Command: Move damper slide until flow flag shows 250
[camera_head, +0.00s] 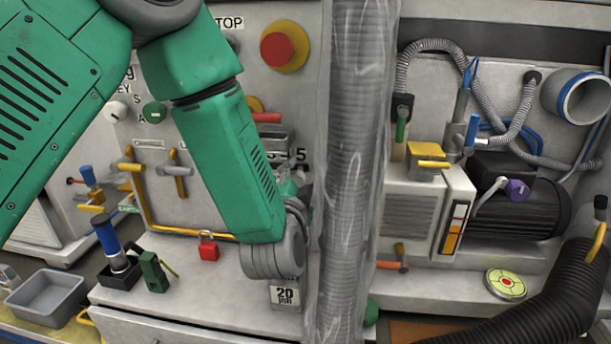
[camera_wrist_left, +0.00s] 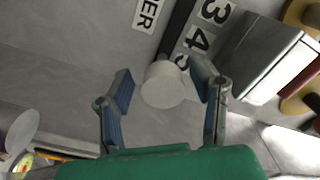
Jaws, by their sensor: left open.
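In the left wrist view a pale round knob (camera_wrist_left: 163,85), which looks like the damper slide's handle, sits at a dark slot beside a scale plate (camera_wrist_left: 205,28) with a 3 and a 4. A label (camera_wrist_left: 146,14) ending in "ER" is on the slot's other side. My left gripper (camera_wrist_left: 164,80) is open, its two fingers on either side of the knob; I cannot tell whether they touch it. In the head view my left arm and wrist hide the knob and most of the scale. I cannot make out a flow flag reading 250. My right gripper is not in view.
A clear ribbed hose (camera_head: 355,150) stands upright just right of my left wrist. A red stop button (camera_head: 277,49) is above, and a red padlock (camera_head: 208,246) is to the left. A grey block (camera_wrist_left: 262,50) projects close to the fingers. A grey tray (camera_head: 46,298) is at lower left.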

